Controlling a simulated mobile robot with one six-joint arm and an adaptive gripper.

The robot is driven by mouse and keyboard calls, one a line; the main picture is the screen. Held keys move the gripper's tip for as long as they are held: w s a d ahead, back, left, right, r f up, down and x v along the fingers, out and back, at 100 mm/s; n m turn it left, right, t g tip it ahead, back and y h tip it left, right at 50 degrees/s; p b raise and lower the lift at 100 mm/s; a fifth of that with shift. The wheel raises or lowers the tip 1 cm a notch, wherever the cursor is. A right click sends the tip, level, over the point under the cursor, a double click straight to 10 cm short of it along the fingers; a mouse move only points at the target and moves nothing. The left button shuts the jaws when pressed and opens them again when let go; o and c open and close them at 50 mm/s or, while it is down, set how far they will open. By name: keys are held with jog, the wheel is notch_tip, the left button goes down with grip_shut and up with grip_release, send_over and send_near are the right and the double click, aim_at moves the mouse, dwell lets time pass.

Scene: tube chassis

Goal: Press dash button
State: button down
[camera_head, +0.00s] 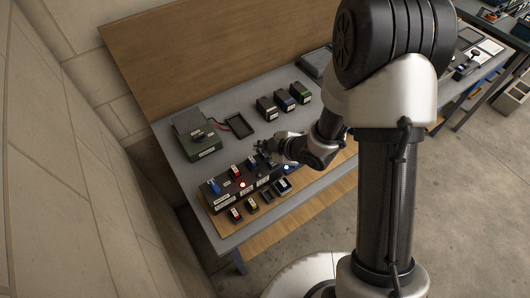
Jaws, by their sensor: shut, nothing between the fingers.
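A dark dash panel (225,201) sits on the grey workbench, with labels, a blue knob (214,187), a red knob (234,170) and a glowing red light (242,184). A small bright white-blue light (285,167) shows near its right end. Which part is the dash button is too small to tell. My gripper (264,150) is shut and empty, over the back right part of the panel. My wrist and gripper hide some of the panel's right end. Whether the fingertips touch the panel cannot be told.
The grey bench (225,236) carries a green-grey box (196,134) and a dark tray (239,126) behind the panel. Several labelled blocks (284,100) stand at the back right. Small coloured pieces (252,206) lie in front of the panel. A beige wall (75,190) is at left.

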aim_at(264, 156)
jog(key=shift+f, duration=0.15)
jog(key=shift+f+b, duration=0.35)
jog(key=shift+b, duration=0.15)
jog(key=shift+f, duration=0.2)
dwell(0.6)
jog(key=shift+r, duration=0.7)
notch_tip(264, 156, up, 6)
jog(key=p, duration=0.5)
dwell(0.4)
